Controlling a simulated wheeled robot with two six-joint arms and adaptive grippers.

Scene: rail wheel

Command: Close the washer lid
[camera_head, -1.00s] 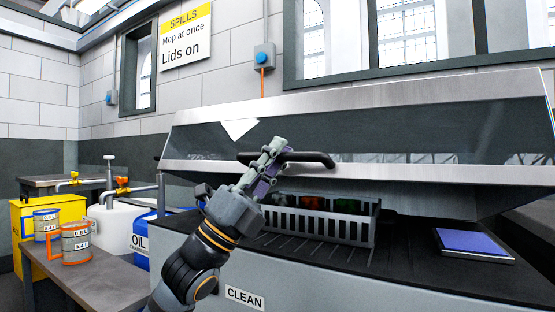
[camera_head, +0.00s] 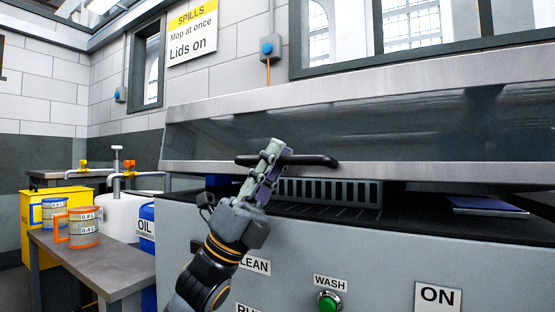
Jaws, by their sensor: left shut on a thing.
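The washer lid (camera_head: 400,125) is a wide grey metal cover with a dark glass front. It is partly lowered, with a gap between its lower edge and the dark washer top. A black bar handle (camera_head: 315,160) runs along the lid's lower edge. My left gripper (camera_head: 268,158) is shut on the left part of this handle. The washer body (camera_head: 390,255) is light grey, with labels and a green button marked WASH (camera_head: 328,301). A grey slotted basket (camera_head: 330,190) shows through the gap; its contents are hidden. My right gripper is not in view.
A blue-purple flat item (camera_head: 487,205) lies on the washer top at right, under the lid. At left, a bench (camera_head: 110,268) holds orange and blue measuring jugs (camera_head: 82,228). A white drum (camera_head: 122,215) and a blue oil container (camera_head: 147,220) stand close beside the washer.

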